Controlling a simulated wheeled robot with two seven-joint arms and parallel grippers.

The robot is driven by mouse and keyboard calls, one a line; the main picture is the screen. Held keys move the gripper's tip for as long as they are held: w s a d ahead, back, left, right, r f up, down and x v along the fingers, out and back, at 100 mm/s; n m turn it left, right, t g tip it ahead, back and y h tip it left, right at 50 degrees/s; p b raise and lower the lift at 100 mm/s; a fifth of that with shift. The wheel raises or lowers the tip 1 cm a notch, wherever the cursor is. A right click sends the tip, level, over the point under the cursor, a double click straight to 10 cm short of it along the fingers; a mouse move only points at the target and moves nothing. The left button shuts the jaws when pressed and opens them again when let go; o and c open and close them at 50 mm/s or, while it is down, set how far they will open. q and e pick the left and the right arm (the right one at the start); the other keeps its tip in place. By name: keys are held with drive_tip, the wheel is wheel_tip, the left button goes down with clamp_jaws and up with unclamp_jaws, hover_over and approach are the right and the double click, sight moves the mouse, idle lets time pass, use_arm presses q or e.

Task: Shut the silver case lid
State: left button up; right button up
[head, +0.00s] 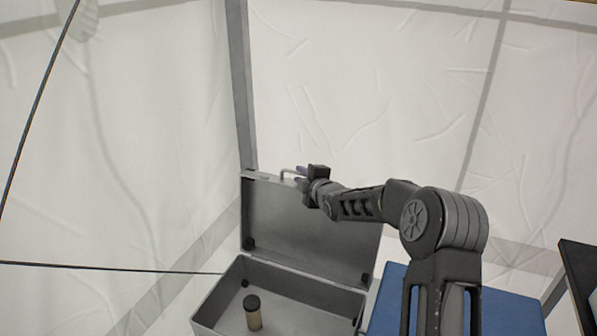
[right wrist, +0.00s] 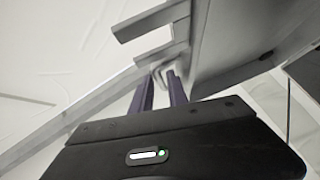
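The silver case (head: 208,305) stands open, with its lid (head: 310,232) raised and leaning slightly back. The lid's handle (head: 287,171) is on its top edge. My right gripper (head: 300,177) is at that top edge, beside the handle. In the right wrist view, the two fingers of my right gripper (right wrist: 161,80) are apart with a gap between them. The bent end of the handle (right wrist: 160,68) shows at the fingertips; whether they touch it I cannot tell. The lid (right wrist: 225,45) also shows there. My left gripper is not in view.
A small jar with a dark cap (head: 253,314) stands inside the case. A blue surface (head: 510,312) lies right of the case, and a dark panel edge (head: 578,275) is at far right. White tent walls and a grey pole (head: 241,90) stand close behind the lid.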

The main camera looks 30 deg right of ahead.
drive_tip(key=shift+x, duration=1.25)
drive_tip(key=shift+c, duration=0.6)
clamp_jaws()
